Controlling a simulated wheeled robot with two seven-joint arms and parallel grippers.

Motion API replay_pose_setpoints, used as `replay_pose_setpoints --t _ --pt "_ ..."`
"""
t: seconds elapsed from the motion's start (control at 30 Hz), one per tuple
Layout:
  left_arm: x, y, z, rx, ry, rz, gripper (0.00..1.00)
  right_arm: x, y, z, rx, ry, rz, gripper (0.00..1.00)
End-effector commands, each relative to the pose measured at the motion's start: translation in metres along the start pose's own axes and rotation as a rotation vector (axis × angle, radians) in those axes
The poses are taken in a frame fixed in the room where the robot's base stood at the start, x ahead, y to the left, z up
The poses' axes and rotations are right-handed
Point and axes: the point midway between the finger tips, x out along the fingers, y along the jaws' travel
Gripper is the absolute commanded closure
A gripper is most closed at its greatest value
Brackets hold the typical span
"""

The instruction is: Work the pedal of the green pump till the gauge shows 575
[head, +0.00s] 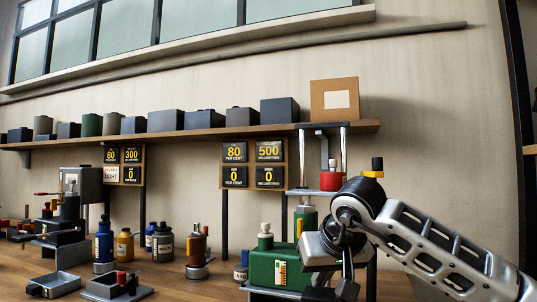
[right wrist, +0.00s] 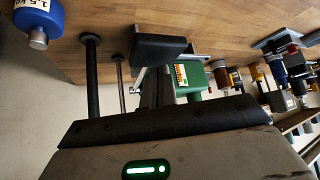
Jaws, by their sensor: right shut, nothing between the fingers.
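The green pump (head: 262,268) stands at the front of the bench, with a pale knob on top and a striped label on its side. It also shows in the right wrist view (right wrist: 190,78). My right gripper (head: 331,291) is shut and empty beside the pump's right end, and its hand overlaps the pump in the head view. In the right wrist view a dark block (right wrist: 162,48) lies close to the fingers; I cannot tell whether it is the pedal or whether they touch. No gauge reading of 575 can be made out. My left gripper is not in view.
Number boards (head: 253,164) (head: 124,165) hang under the shelf (head: 200,135); the right one reads 80, 500, 0 and 0. Bottles (head: 163,242) and small trays (head: 117,287) stand left of the pump. A blue weight (right wrist: 38,18) shows in the right wrist view.

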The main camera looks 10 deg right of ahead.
Motion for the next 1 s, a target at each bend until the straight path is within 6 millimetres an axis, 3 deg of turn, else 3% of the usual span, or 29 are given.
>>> replay_pose_setpoints --t 0.63,1.0 --pt "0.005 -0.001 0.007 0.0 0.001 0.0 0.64 0.012 0.0 0.011 -0.001 -0.004 0.001 1.0" --pt "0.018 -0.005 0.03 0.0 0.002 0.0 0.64 0.052 0.005 0.038 -0.001 -0.004 0.002 1.0"
